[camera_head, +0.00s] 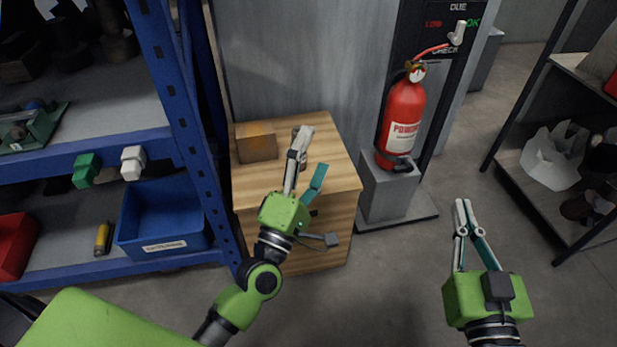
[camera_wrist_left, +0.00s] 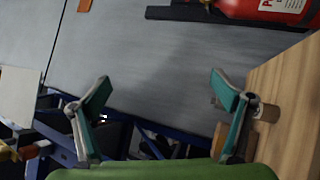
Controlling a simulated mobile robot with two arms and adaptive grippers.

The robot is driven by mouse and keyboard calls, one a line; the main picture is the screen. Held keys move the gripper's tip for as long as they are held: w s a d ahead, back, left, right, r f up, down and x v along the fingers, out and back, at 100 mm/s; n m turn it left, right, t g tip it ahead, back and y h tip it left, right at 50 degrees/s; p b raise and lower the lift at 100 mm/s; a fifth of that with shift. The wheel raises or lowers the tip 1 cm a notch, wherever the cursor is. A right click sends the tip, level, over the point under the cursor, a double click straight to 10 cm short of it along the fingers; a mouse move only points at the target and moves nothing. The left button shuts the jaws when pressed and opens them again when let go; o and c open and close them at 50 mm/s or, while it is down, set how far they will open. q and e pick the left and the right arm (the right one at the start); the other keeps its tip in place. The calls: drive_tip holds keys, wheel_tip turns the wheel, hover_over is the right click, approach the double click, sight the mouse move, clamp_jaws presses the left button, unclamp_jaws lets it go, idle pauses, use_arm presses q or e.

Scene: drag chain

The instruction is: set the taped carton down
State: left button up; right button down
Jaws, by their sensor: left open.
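A small brown box (camera_head: 256,142), which looks like the carton, sits on the back left of a wooden crate top (camera_head: 336,178). I cannot make out tape on it. My left gripper (camera_head: 305,172) is above the crate, to the right of the box and apart from it. Its fingers are spread and nothing is between them, as the left wrist view (camera_wrist_left: 160,95) also shows.
A red fire extinguisher (camera_head: 402,118) stands on a grey pedestal (camera_head: 388,190) right of the crate. A blue shelf rack (camera_head: 180,110) with a blue bin (camera_head: 165,217) is close on the left. A dark shelf (camera_head: 535,170) stands at the right. The floor between is clear.

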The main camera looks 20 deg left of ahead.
use_arm(q)
drive_tip(key=s+d+m+g+h, duration=0.1)
drive_tip(key=s+m+g, duration=0.2)
drive_tip(key=m, duration=1.7)
drive_tip(key=s, duration=0.4)
drive_tip(key=shift+s+d+r+g+h, duration=0.15)
drive_tip(key=shift+d+r+g+h, duration=0.1)
drive_tip(key=shift+d+g+h, duration=0.15)
